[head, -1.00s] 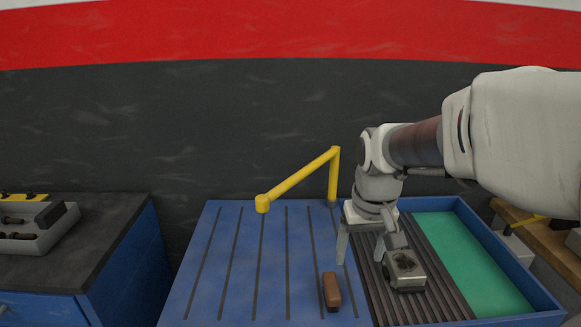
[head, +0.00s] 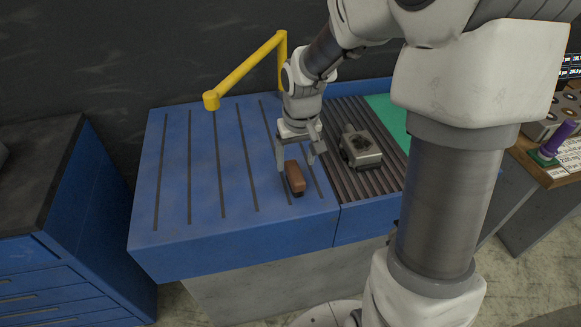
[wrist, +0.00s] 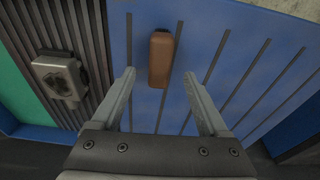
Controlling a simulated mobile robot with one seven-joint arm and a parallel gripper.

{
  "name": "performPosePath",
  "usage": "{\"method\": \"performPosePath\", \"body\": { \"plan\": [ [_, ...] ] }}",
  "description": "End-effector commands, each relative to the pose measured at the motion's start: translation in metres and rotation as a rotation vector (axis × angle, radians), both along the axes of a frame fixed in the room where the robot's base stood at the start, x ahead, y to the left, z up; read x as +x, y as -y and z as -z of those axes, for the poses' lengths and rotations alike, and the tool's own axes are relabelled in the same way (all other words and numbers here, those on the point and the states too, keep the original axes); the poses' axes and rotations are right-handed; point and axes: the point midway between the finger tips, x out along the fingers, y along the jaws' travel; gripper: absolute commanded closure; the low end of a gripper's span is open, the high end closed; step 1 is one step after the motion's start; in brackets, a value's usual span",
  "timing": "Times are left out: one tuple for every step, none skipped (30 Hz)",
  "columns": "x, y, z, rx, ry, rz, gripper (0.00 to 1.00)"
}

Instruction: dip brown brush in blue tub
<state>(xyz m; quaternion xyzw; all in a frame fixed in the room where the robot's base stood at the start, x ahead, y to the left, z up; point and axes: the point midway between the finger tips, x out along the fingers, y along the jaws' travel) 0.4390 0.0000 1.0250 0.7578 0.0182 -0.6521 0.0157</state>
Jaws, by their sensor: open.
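The brown brush (head: 295,178) is a small block with a dark end, lying on the slotted blue worktop. In the wrist view the brush (wrist: 161,58) shows ahead of and partly between the fingertips. My gripper (head: 298,158) is open and empty, pointing down just behind the brush; its fingers also show in the wrist view (wrist: 159,76). I cannot tell the exact height gap. A blue-rimmed basin (head: 374,86) with a green surface, perhaps the blue tub, is at the right of the worktop, largely hidden by my arm.
A grey metal part (head: 361,147) sits on the dark ribbed rack (head: 350,112) right of the brush. A yellow bent pipe (head: 245,72) rises at the back. A blue drawer cabinet (head: 65,250) stands left. A purple-handled tool (head: 557,138) is at far right. The worktop's left is clear.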

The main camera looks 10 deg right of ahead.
Motion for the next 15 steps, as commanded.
{"method": "performPosePath", "body": {
  "plan": [
    [0.000,0.000,0.007,0.001,-0.002,0.000,0.22],
    [0.001,0.000,0.009,0.001,-0.001,0.000,0.22],
    [0.001,0.000,0.012,0.001,-0.001,0.000,0.22],
    [0.002,0.000,0.013,0.001,-0.001,-0.001,0.22],
    [0.002,0.000,0.014,0.001,-0.001,-0.001,0.22],
    [0.002,0.000,0.017,0.000,-0.002,-0.001,0.22],
    [0.002,0.000,0.019,0.000,-0.002,-0.001,0.22],
    [0.003,0.000,0.022,0.000,-0.002,-0.001,0.22],
    [0.003,0.000,0.027,0.001,-0.003,0.000,0.22],
    [0.003,0.000,0.032,0.001,-0.005,0.000,0.22],
    [0.004,0.000,0.037,0.001,-0.004,0.000,0.22],
    [0.005,0.000,0.043,0.001,-0.005,-0.001,0.22],
    [0.006,0.000,0.047,0.001,-0.005,-0.001,0.22],
    [0.007,0.000,0.052,0.001,-0.003,0.000,0.22],
    [0.007,0.000,0.057,0.001,-0.004,0.000,0.22]
  ]
}}
